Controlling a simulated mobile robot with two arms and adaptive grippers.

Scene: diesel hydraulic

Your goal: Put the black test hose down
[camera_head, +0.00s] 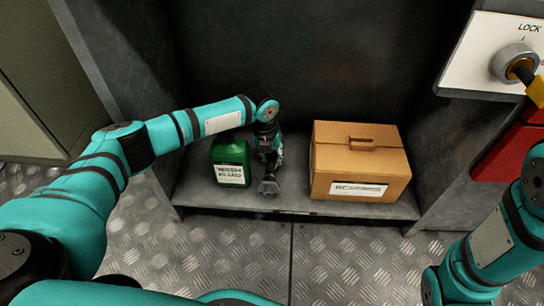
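My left gripper (269,178) points down into the grey shelf bay, between a green jug and a cardboard box. It is small and dark against the dark shelf, so whether its fingers are open or shut is unclear. A dark grey fitting-like shape shows at its lower end, just above or on the shelf floor; I cannot tell whether it is part of the black test hose or of the gripper. No length of black hose can be made out. My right arm (490,245) is at the lower right, and its gripper is out of view.
The green jug labelled wash fluid (231,163) stands close left of the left gripper. The closed cardboard box (358,162) stands to its right. The shelf (290,201) has a narrow free strip between them. A lock panel (485,50) is at upper right.

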